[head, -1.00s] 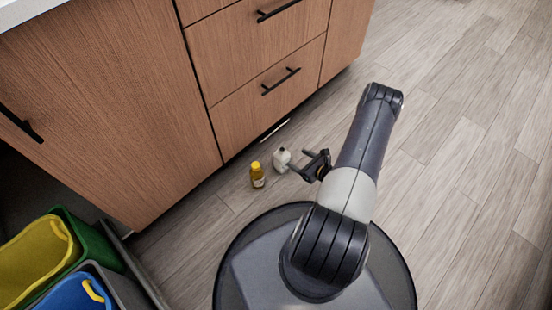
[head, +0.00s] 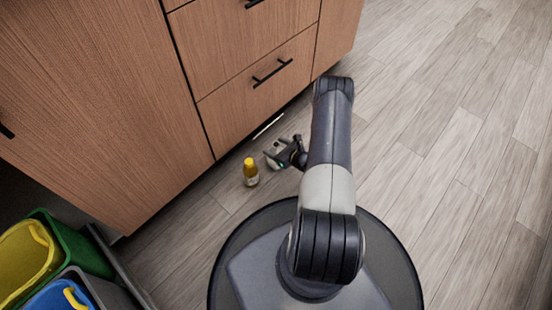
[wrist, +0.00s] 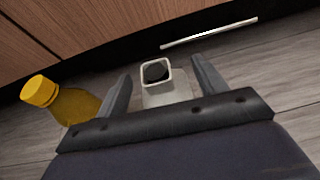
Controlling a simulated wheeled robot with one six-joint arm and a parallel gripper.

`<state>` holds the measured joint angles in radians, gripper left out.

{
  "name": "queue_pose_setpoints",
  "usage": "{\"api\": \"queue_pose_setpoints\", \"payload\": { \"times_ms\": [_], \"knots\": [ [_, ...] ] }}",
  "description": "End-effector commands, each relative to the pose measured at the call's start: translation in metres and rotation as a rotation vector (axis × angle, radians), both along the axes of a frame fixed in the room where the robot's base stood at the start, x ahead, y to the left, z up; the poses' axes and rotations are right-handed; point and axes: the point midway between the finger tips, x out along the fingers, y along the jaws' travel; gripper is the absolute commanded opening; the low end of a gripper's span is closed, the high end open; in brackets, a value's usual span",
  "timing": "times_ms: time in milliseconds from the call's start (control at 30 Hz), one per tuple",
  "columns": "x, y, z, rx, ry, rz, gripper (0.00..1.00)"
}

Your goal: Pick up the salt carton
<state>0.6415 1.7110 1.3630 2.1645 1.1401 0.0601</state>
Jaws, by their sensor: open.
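In the wrist view the salt carton (wrist: 168,96) is between the two open fingers of my gripper (wrist: 161,70), with a visible gap to the right finger. In the head view the salt carton (head: 271,149) stands on the floor by the cabinet base, partly covered by my gripper (head: 277,153). My gripper is open and holds nothing. The carton's lower part is hidden behind the gripper body in the wrist view.
A yellow-capped bottle (head: 251,173) stands just left of the carton; the bottle (wrist: 66,101) is close outside the left finger. Wooden cabinets (head: 110,90) rise behind. Green (head: 80,245) and grey bins stand at lower left. The floor (head: 450,150) to the right is clear.

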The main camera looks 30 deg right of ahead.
Motion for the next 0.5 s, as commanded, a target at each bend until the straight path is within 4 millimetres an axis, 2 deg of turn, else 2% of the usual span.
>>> {"api": "queue_pose_setpoints", "payload": {
  "times_ms": [267,500],
  "knots": [
    [0.0029,0.0005,-0.0006,0.001,0.000,-0.001,0.66],
    [0.0027,0.0006,-0.0007,0.000,0.001,-0.001,0.47]
  ]
}}
